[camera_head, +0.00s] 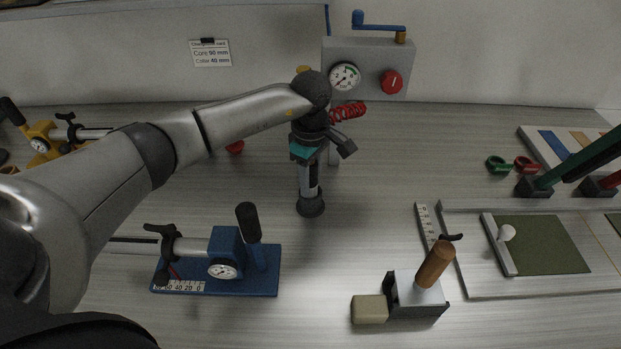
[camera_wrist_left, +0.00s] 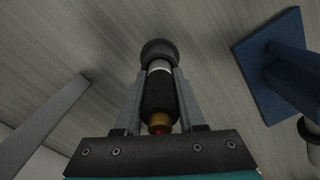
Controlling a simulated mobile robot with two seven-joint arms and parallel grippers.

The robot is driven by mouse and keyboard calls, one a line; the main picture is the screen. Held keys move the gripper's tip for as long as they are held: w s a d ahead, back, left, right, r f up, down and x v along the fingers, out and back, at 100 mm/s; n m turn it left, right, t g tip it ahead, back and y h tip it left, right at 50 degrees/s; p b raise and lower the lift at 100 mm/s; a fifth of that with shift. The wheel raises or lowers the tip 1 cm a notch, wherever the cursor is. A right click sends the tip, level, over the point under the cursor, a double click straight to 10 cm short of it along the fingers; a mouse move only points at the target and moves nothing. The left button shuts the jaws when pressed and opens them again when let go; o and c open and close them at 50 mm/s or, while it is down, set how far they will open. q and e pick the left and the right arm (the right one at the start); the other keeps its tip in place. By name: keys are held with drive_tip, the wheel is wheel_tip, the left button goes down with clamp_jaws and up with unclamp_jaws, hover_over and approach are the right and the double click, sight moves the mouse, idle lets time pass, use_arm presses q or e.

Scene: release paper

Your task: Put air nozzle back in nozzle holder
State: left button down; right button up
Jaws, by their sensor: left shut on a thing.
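My left gripper (camera_head: 309,192) points down at the middle of the table. It is shut on the air nozzle, whose black body (camera_wrist_left: 158,92) lies between the two fingers in the left wrist view, with a brass fitting at the near end and a pale band at the far end. A dark, round, cup-like piece (camera_head: 311,207) is at the nozzle's lower end; it looks like the nozzle holder, and it also shows in the left wrist view (camera_wrist_left: 158,48). How deep the nozzle sits in it is hidden. My right gripper is not in view.
A red coiled hose (camera_head: 348,112) hangs behind my gripper, below a grey gauge panel (camera_head: 366,55). A blue fixture (camera_head: 225,262) stands front left, and a wooden-handled tool (camera_head: 420,290) front right. Trays lie at the right. Table is clear between these.

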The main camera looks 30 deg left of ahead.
sight(311, 170)
use_arm(q)
drive_tip(key=shift+f+b, duration=0.3)
drive_tip(key=shift+f, duration=0.1)
drive_tip(key=shift+r, duration=0.1)
drive_tip(key=shift+r+p, duration=1.35)
drive_tip(key=shift+r, duration=0.5)
drive_tip(key=shift+b, duration=0.35)
idle(0.6)
drive_tip(key=shift+f+b, duration=1.6)
drive_tip(key=shift+f, duration=0.4)
drive_tip(key=shift+c, duration=2.2)
unclamp_jaws()
